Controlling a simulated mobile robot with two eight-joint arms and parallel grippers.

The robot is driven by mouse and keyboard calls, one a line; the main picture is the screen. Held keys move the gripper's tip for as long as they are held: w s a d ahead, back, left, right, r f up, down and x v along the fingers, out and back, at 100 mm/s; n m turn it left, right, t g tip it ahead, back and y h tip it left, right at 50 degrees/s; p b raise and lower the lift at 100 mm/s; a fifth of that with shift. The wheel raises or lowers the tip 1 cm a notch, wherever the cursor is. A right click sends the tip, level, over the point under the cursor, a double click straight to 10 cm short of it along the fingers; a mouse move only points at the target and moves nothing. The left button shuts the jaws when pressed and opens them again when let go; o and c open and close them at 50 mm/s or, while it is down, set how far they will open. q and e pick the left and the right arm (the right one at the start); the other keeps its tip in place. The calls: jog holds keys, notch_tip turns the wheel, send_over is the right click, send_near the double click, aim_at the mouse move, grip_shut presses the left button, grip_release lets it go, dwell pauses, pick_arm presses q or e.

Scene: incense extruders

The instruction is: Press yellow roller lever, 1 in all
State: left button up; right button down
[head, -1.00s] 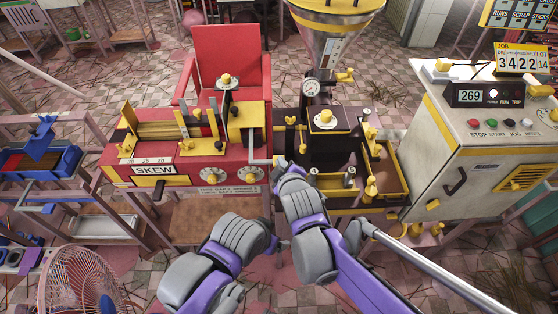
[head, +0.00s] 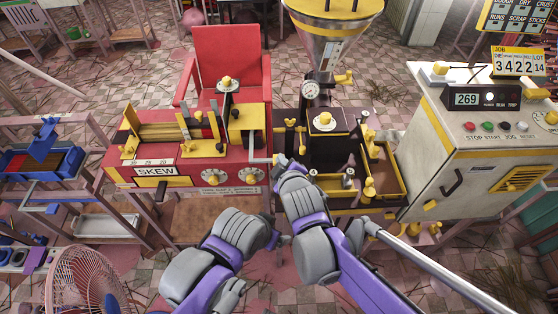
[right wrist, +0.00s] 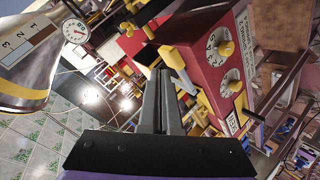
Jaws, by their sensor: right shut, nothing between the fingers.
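A lever with a grey bar (head: 261,161) sticks out from the right side of the red SKEW machine (head: 200,168). A small yellow end shows by my right gripper (head: 286,163), and I cannot tell for sure that it is the yellow roller. In the right wrist view a grey bar (right wrist: 171,57) and a yellow piece (right wrist: 187,84) lie just past the fingertips. My right gripper's fingers (right wrist: 162,95) are together and empty there. I cannot tell whether they touch the lever.
The black extruder (head: 330,150) with its steel hopper (head: 325,45) stands right of the lever, with a yellow-edged tray around its front. A control cabinet (head: 470,150) is at the right. A red chair (head: 229,62) stands behind the machines. A pink fan (head: 78,280) is front left.

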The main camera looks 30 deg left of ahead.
pick_arm(q)
jog(key=r+p, duration=0.1)
jog(key=r, duration=0.1)
jog(key=w+r+p, duration=0.1)
jog(key=r+p, duration=0.1)
jog(key=shift+w, duration=0.15)
pick_arm(e)
jog(key=r, duration=0.3)
jog(key=s+r, duration=0.1)
jog(key=shift+s+d+r, duration=0.1)
jog(key=shift+d+r, duration=0.25)
jog(key=shift+r, duration=0.05)
dwell(0.3)
